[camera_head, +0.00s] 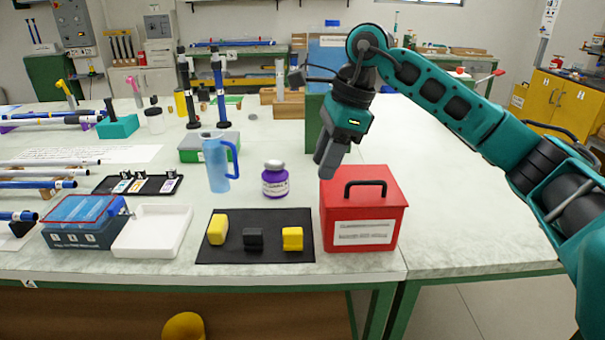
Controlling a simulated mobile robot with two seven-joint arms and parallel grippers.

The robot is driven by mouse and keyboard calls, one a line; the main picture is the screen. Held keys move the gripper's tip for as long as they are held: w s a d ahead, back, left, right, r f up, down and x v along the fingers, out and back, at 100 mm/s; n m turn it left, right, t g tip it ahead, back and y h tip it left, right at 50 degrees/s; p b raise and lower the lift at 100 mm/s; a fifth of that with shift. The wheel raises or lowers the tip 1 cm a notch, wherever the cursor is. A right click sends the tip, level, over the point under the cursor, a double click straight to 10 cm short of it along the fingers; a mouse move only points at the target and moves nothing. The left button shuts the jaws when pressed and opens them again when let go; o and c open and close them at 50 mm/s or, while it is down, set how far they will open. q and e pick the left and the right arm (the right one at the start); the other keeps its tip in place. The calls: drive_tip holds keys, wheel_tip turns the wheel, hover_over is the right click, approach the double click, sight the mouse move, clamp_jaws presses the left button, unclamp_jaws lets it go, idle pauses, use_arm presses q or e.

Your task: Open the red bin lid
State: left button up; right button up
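The red bin (350,235) stands at the front edge of the table, right of the black mat. Its red lid (385,177) lies flat on top and looks closed, with a black handle (365,184) standing up from it. A white label is on its front. My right gripper (325,168) hangs above the lid's back left corner, fingers pointing down, left of the handle and apart from it. The fingers show as one narrow grey shape, so I cannot tell how far they are apart. My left gripper is out of view.
A black mat (270,257) with two yellow blocks and one black block lies left of the bin. A purple jar (275,180) and a blue pitcher (216,163) stand behind it. The table (450,200) right of the bin is clear.

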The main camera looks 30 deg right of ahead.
drive_tip(key=shift+a+f+y, duration=0.35)
drive_tip(key=shift+a, duration=0.45)
drive_tip(key=shift+a+f+y, duration=0.4)
drive_tip(key=shift+a, duration=0.45)
drive_tip(key=shift+a+f+y, duration=0.35)
drive_tip(key=shift+a, duration=0.45)
